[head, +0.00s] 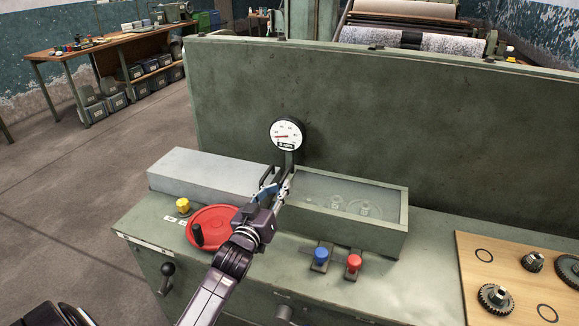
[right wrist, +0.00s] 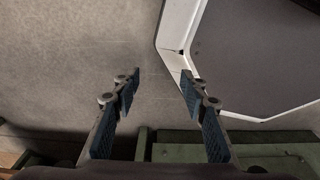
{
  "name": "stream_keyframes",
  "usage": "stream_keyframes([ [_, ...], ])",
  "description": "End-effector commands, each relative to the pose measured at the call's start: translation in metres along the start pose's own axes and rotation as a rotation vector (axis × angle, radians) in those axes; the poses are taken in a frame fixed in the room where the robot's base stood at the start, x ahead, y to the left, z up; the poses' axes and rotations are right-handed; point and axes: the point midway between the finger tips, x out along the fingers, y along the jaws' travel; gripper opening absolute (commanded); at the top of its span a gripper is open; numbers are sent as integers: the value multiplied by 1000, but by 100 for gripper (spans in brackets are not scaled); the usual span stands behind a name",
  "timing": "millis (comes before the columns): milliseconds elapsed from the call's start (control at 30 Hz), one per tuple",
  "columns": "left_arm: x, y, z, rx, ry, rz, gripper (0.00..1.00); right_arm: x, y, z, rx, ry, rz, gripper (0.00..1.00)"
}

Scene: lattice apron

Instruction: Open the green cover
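A low green box with a clear lid, the likely green cover (head: 399,222), sits on the bench top; round gear-like parts show through its top. It looks closed. My left gripper (head: 278,184) is at the left end of this box, just below the round gauge. Its fingertips overlap the dark gauge stem and the box edge, so I cannot tell whether they touch or hold anything.
A grey box (head: 207,172) lies left of the cover. A red handwheel (head: 212,222), yellow knob (head: 183,205), blue knob (head: 321,254) and red knob (head: 354,262) stand in front. The gauge (head: 286,134) rises behind; a wooden board (head: 513,262) with gears lies right.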

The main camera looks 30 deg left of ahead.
Motion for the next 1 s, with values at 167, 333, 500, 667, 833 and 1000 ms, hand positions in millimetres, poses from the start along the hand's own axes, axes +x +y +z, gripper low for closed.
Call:
stream_keyframes([
  [167, 19, -1, -1, 1, 2, 0, 27, -4, 3, 2, -1, -3, 4, 40],
  [333, 46, 0, -1, 0, 2, 1, 27, -8, 8, 13, -2, -17, 9, 40],
  [500, 67, 1, 0, -1, 1, 2, 27, -10, 8, 22, -2, -32, 9, 40],
  [667, 75, 2, 1, 0, 0, 4, 27, -10, 9, 15, -1, -23, 10, 40],
  [833, 77, 2, 2, 0, 0, 5, 27, -10, 9, 5, -1, -7, 10, 40],
  [1000, 76, 2, 2, 0, -1, 3, 25, -9, 6, 4, 1, -6, 7, 40],
])
